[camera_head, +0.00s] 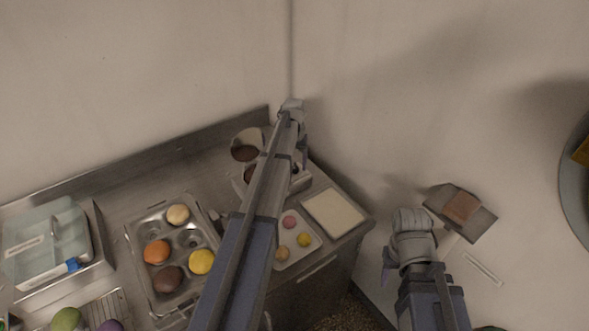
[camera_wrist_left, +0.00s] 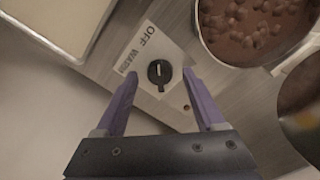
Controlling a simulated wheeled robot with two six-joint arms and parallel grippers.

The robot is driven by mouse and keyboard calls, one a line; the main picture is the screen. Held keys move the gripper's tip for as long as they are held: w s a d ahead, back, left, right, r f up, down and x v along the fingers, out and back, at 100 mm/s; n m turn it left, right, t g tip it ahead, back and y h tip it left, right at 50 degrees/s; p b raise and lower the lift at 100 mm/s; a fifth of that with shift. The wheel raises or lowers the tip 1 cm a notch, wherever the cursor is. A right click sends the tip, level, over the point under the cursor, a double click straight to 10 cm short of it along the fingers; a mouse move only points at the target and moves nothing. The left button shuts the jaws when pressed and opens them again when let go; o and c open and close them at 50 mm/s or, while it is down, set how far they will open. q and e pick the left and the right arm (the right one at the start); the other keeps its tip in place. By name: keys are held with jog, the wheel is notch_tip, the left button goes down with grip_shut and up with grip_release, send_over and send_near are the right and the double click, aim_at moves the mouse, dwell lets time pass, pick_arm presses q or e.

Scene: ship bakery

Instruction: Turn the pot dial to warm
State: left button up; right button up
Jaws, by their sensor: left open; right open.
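The pot dial (camera_wrist_left: 159,73) is a round black knob with a light pointer line, on a pale plate (camera_wrist_left: 150,47) marked OFF and WARM. The pointer runs roughly up and down in the left wrist view; which mark it is at, I cannot tell. My left gripper (camera_wrist_left: 160,75) is open, with its purple fingertips on either side of the dial; contact is not clear. In the head view my left gripper (camera_head: 303,153) is at the counter's back right, and my arm hides the dial. A pot of brown chunks (camera_wrist_left: 262,25) is beside the plate. My right gripper (camera_head: 387,263) is open and empty.
A muffin tin (camera_head: 140,236) and a small tray of macarons (camera_head: 314,239) are on the counter. A cream-topped tray (camera_head: 333,212) sits at its right end. A clear-lidded box (camera_head: 45,243) stands left. A wall rises behind the counter.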

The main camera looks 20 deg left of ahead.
pick_arm(q)
grip_shut()
dwell(0.6)
